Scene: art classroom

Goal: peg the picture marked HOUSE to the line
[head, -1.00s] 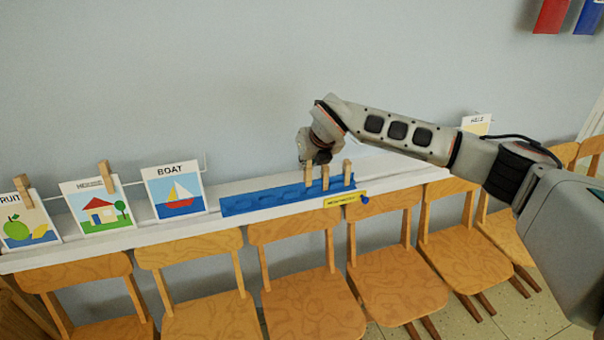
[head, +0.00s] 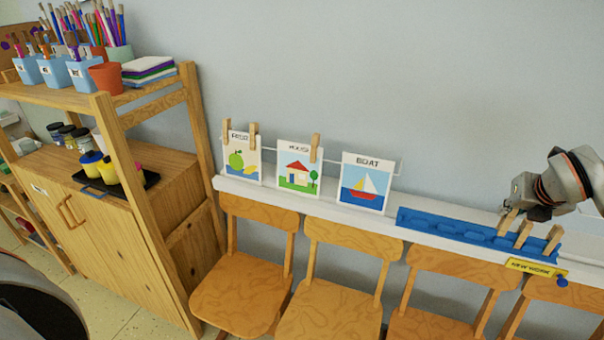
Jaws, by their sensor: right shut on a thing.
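The HOUSE picture (head: 298,178) stands upright at the line (head: 330,162) above the white ledge, between the fruit picture (head: 240,166) and the BOAT picture (head: 366,186). One wooden peg (head: 314,148) sits on its top right corner; its top left corner has no peg. The fruit picture has two pegs; the BOAT picture shows none. My right gripper (head: 511,212) is at the blue peg tray (head: 425,218), shut on the leftmost wooden peg (head: 506,222) there. Two more pegs (head: 523,235) stand in the tray. My left gripper is not in view.
The white ledge (head: 330,205) runs along the wall above several wooden chairs (head: 335,270). A yellow label (head: 530,267) and a blue pin (head: 561,281) are at the ledge's front. A wooden shelf unit (head: 120,150) with brush pots stands left. The wall above the pictures is clear.

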